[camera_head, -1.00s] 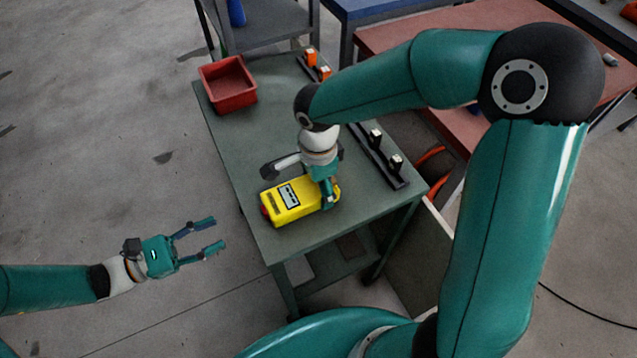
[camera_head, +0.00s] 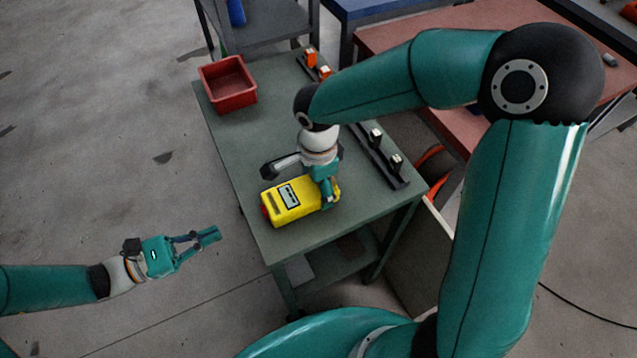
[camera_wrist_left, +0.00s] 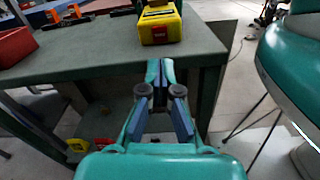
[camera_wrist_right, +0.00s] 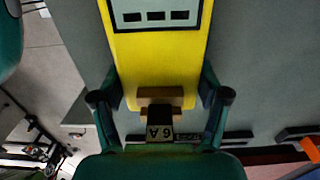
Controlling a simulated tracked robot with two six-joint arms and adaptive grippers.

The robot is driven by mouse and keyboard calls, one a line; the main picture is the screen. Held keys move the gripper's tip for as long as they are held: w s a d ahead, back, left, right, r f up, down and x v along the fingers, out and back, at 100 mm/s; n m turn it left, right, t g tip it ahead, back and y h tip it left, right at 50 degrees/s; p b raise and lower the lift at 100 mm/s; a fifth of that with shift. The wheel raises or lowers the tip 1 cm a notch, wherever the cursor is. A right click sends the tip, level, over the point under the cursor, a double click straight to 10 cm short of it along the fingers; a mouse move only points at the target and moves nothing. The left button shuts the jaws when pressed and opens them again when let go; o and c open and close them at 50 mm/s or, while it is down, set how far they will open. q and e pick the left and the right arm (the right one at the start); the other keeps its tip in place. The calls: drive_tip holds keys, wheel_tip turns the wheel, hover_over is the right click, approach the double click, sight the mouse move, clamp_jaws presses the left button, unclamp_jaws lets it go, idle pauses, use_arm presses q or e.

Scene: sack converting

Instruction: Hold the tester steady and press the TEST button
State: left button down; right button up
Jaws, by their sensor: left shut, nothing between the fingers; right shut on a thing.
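The yellow tester (camera_head: 287,202) lies on the green-grey table (camera_head: 275,243) near its front left edge, with a display panel on top. In the right wrist view the tester (camera_wrist_right: 157,60) fills the middle, its display at the top. My right gripper (camera_head: 329,198) is shut on the tester's right end; a finger lies on each side in the right wrist view (camera_wrist_right: 160,92). My left gripper (camera_head: 213,235) is shut and empty, off the table to the left of the tester. In the left wrist view its fingertips (camera_wrist_left: 160,68) meet below the tester (camera_wrist_left: 160,24).
A red bin (camera_head: 228,84) stands at the table's back left. Dark racks with small blocks (camera_head: 380,157) and orange pieces (camera_head: 311,58) line the right side. The table is clear between bin and tester. Open floor lies around my left gripper.

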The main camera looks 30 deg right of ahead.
sight(257, 216)
idle(0.8)
use_arm(q)
drive_tip(key=m+t+y, duration=0.1)
drive_tip(key=m+y, duration=0.2)
drive_tip(key=m+t+y, duration=0.1)
drive_tip(key=m+y, duration=0.2)
drive_tip(key=a+m+t+y, duration=0.1)
drive_tip(key=m+y, duration=0.2)
drive_tip(key=shift+s+a+r+t, duration=0.1)
drive_tip(key=shift+r+t, duration=0.2)
drive_tip(key=shift+t, duration=0.1)
drive_tip(key=shift+d, duration=4.45)
drive_tip(key=shift+d, duration=0.1)
drive_tip(key=shift+d, duration=0.3)
